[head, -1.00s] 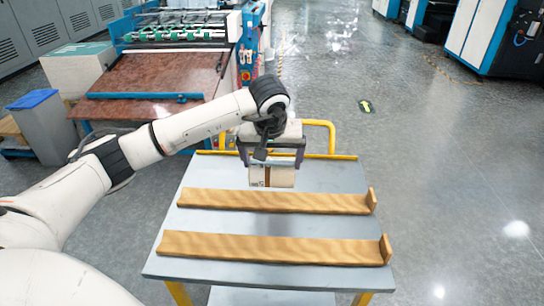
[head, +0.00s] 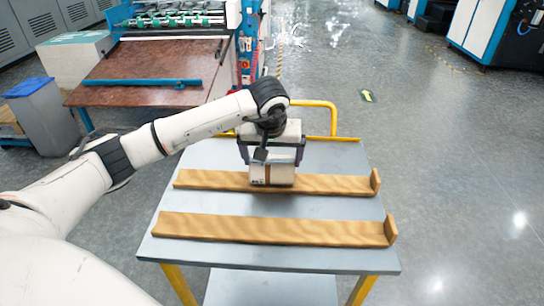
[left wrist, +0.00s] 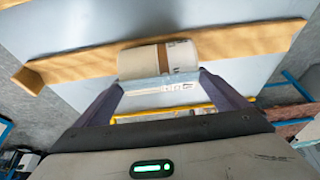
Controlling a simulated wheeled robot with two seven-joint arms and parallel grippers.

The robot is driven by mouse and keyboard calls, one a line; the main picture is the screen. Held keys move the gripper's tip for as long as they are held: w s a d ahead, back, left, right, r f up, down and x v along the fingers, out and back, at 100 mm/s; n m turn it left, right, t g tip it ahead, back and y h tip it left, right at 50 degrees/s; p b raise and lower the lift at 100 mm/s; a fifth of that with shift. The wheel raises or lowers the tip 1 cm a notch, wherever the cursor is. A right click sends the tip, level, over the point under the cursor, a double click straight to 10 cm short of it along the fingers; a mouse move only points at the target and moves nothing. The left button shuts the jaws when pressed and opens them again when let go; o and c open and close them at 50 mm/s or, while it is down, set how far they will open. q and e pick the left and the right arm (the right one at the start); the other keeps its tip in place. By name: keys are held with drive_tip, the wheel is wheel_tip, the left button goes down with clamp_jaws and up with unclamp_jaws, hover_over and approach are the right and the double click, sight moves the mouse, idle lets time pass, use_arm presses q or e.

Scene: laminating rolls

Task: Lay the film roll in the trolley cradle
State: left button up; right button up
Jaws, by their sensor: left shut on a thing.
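The film roll (head: 272,174) is a short, pale cylinder with a brown band. My left gripper (head: 272,158) is shut on it, one finger at each end. In the left wrist view the roll (left wrist: 140,62) sits between the fingers, in front of a wooden rail. The trolley (head: 330,208) has a grey top with two parallel wooden rails, the far rail (head: 335,184) and the near rail (head: 275,229), forming the cradle. The roll overlaps the far rail in the head view; I cannot tell whether they touch. My right gripper is not in view.
Each rail has a raised stop at its right end, such as the near stop (head: 390,229). A yellow handle (head: 334,116) rises at the trolley's far side. A machine with a brown table (head: 140,75) stands behind left. The floor right of the trolley is clear.

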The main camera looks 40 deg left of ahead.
use_arm(q)
drive_tip(key=o, duration=1.3)
drive_tip(key=shift+o, duration=0.2)
drive_tip(key=v, duration=1)
drive_tip(key=shift+r, duration=0.25)
